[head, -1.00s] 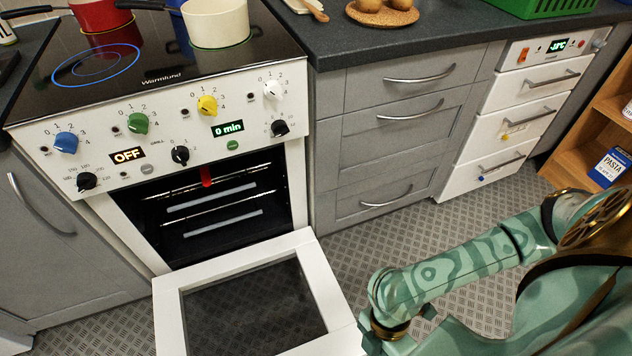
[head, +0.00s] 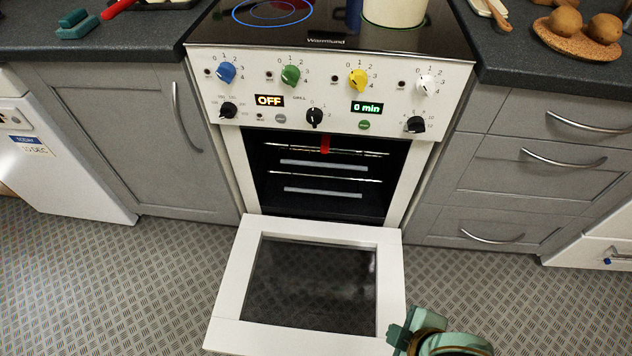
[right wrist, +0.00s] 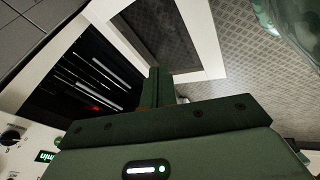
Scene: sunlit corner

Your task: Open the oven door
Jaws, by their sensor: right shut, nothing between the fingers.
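The white oven (head: 330,118) stands in the middle of the head view, its display reading OFF. Its door (head: 228,290) is folded down and open, with a dark glass pane facing up. The dark cavity (head: 300,205) shows several rack bars and a red piece at the top. My right gripper (head: 400,335) is at the door's lower right corner; in the head view I cannot tell whether it touches. In the right wrist view the shut, empty fingers (right wrist: 160,85) appear in front of the door (right wrist: 205,30) and cavity (right wrist: 70,75). My left gripper is out of view.
Grey cabinets (head: 135,125) (head: 530,165) flank the oven. A white appliance (head: 60,160) stands at the far left. A cream pot (head: 394,10) sits on the hob. The patterned floor (head: 120,290) is clear on both sides of the lowered door.

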